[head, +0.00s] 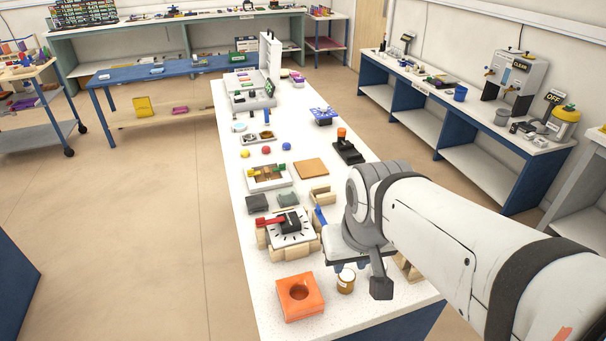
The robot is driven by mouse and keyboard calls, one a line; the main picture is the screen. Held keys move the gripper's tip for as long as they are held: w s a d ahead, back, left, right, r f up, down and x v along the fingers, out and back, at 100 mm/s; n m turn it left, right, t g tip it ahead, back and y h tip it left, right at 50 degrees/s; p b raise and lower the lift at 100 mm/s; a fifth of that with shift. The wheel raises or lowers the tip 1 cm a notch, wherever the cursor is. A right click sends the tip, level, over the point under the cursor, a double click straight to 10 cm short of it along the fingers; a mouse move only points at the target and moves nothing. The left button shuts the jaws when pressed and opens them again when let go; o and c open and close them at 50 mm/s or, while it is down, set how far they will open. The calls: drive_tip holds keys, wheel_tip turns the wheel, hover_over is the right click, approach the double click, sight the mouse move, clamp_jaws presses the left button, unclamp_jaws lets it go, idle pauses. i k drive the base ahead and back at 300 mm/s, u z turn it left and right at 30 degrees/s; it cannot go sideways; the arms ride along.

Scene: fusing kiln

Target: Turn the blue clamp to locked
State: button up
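A small blue piece (320,215) stands up just right of a black-marked white dial plate (299,238) with a red lever (269,221). It may be the blue clamp; its lower part is partly hidden, and I cannot tell its position. My gripper (362,270) hangs over the right side of the white table, right of the dial plate and apart from the blue piece. One dark finger shows; the gap between fingers is not clear. I see nothing held.
Wooden blocks (309,247) surround the dial plate. An orange block with a round hollow (300,297) and an amber jar (346,281) stand at the near end. A black device with an orange knob (346,150) is behind my arm. The floor left of the table is clear.

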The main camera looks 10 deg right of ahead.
sight(319, 213)
drive_tip(key=u, duration=0.05)
drive_tip(key=k, duration=0.5)
drive_tip(key=z, duration=1.65)
drive_tip(key=k, duration=0.8)
drive_tip(key=u, duration=1.45)
drive_tip(key=i, duration=1)
drive_tip(key=u, duration=0.05)
